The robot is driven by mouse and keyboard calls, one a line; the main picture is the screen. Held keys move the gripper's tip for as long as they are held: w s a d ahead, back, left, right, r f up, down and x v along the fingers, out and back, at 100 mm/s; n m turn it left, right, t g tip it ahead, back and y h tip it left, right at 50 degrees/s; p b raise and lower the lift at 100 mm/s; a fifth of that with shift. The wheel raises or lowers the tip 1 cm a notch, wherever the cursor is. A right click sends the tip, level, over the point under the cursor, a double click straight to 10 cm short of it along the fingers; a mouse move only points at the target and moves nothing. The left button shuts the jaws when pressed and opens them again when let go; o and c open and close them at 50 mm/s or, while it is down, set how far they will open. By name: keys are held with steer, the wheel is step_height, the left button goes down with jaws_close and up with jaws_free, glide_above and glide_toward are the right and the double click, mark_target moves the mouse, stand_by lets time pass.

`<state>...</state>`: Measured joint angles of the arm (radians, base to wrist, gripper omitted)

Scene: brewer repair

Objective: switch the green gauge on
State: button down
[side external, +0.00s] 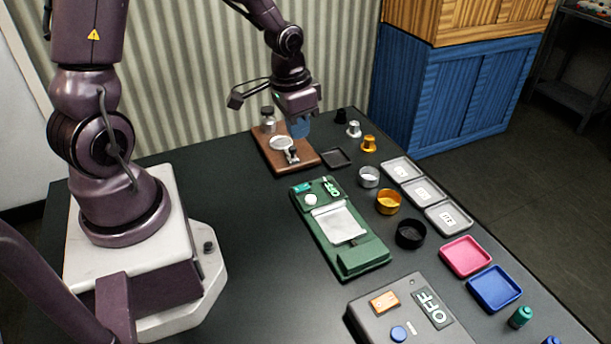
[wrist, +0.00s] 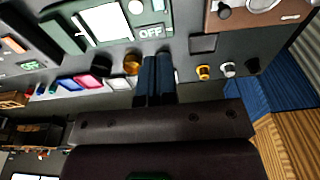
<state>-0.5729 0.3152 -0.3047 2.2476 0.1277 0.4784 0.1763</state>
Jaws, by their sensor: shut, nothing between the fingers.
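The green gauge (side external: 365,260) lies on the dark table in the middle of the side view, a flat green box with a pale panel, a round white knob (side external: 310,199) and a small label at its far end. In the wrist view the green gauge (wrist: 62,32) is at the top, partly cut off, and its label (wrist: 150,32) reads OFF. My gripper (side external: 299,128) is shut and empty, with blue fingers pointing down above the wooden board, beyond the gauge's far end. In the wrist view its fingertips (wrist: 154,60) are together, apart from the gauge.
The wooden board (side external: 262,153) carries a jar and a small metal fitting. A grey box (side external: 375,324) with an orange switch and OFF display stands in front. Several cups, knobs and trays, including a pink tray (side external: 465,257), line the right side.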

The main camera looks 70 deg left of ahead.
mark_target(307, 184)
steer(key=f, duration=0.4)
steer(key=w+f, duration=0.1)
steer(key=f, duration=0.8)
steer(key=shift+w, duration=0.25)
steer(key=shift+f, duration=0.1)
steer(key=shift+w, duration=0.1)
